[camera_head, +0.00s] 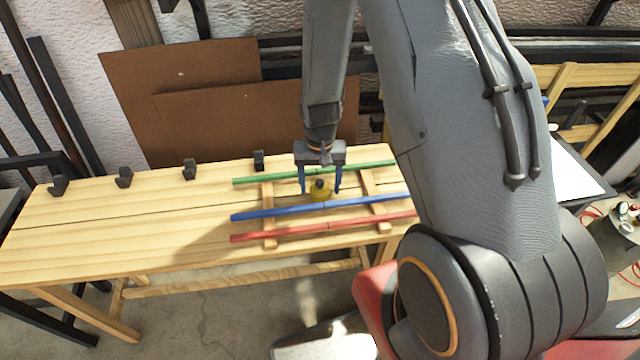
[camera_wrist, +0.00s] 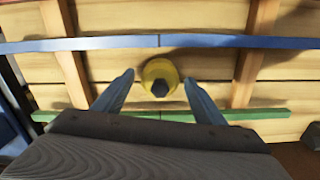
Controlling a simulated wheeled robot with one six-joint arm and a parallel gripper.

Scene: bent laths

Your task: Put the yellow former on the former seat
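The yellow former (camera_head: 320,192) is a small round piece with a dark knob on top. It shows between the green and blue laths on the bench, and in the wrist view (camera_wrist: 152,71) it appears between my fingertips. My gripper (camera_head: 320,188) is open, its blue fingers pointing down on either side of the former. In the wrist view my gripper (camera_wrist: 159,77) shows a gap between each finger and the former. I cannot tell whether the former rests on the bench or is clear of it. I cannot identify the former seat in these views.
A green lath (camera_head: 278,177), a blue lath (camera_head: 278,212) and a red lath (camera_head: 290,230) lie across two wooden crosspieces (camera_head: 268,190) on the bench (camera_head: 120,235). Several dark blocks (camera_head: 124,178) stand along the back edge. The bench's left part is clear.

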